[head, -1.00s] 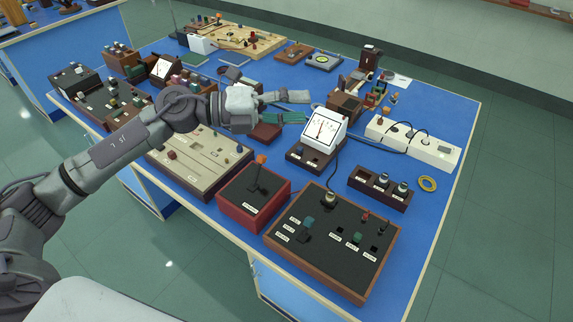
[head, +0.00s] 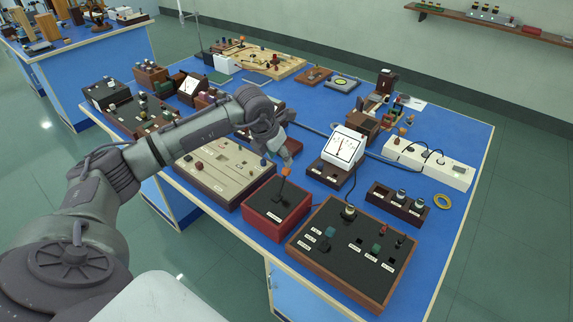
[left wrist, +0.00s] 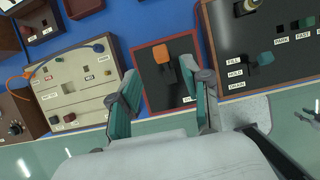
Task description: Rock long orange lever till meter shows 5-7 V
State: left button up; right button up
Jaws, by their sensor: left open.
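The long lever with an orange tip (head: 286,171) stands up from the dark top of a red box (head: 275,212) near the bench's front edge. In the left wrist view, the orange tip (left wrist: 161,54) shows between my gripper's fingers. My left gripper (head: 280,157) is open and points down just above the lever; I cannot tell whether it touches it. Its teal-padded fingers (left wrist: 159,70) are spread on both sides of the lever in the left wrist view. The white meter (head: 343,147) stands behind and right of the box; its needle is too small to read.
A black panel with a wooden rim (head: 345,303) sits right of the red box, with a teal knob (head: 330,232) on it. A beige panel (head: 216,178) lies left.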

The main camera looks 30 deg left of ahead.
aim_at(286, 169)
pick_arm(q)
jog(key=p+x, duration=0.1)
jog(key=x, duration=0.6)
grip_shut()
